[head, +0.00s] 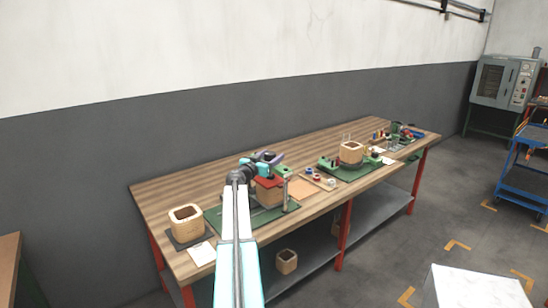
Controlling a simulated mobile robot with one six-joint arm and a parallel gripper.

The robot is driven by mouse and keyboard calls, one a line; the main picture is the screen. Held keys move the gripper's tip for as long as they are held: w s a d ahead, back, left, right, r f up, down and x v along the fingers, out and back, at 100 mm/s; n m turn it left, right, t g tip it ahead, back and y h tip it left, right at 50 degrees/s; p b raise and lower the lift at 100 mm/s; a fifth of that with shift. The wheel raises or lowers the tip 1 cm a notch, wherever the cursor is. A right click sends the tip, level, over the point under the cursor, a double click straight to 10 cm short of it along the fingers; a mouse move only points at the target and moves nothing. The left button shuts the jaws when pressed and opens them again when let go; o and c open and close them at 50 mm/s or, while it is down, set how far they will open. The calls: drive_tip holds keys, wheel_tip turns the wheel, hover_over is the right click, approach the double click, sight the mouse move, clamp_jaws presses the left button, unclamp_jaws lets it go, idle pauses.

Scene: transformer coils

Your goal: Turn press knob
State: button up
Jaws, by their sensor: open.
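The press (271,182) stands on a green mat (229,222) on the wooden workbench, left of the bench's middle. It has a red plate over a tan wooden block, with an upright post at its right. My gripper (274,159) is at the top of the press, just above the red plate, at the end of my outstretched arm. It is open. My wrist and gripper cover the top of the press, so I cannot make out the knob clearly or tell whether the fingers touch it.
A hollow wooden block (185,213) sits at the bench's left end near a white paper (202,253). Another wooden block (351,148) stands on a green fixture to the right. Small parts (310,172) lie between. A blue cart (520,182) stands at far right.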

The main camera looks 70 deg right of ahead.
drive_tip(key=b+v, duration=0.3)
drive_tip(key=v, duration=0.7)
drive_tip(key=shift+a, duration=0.3)
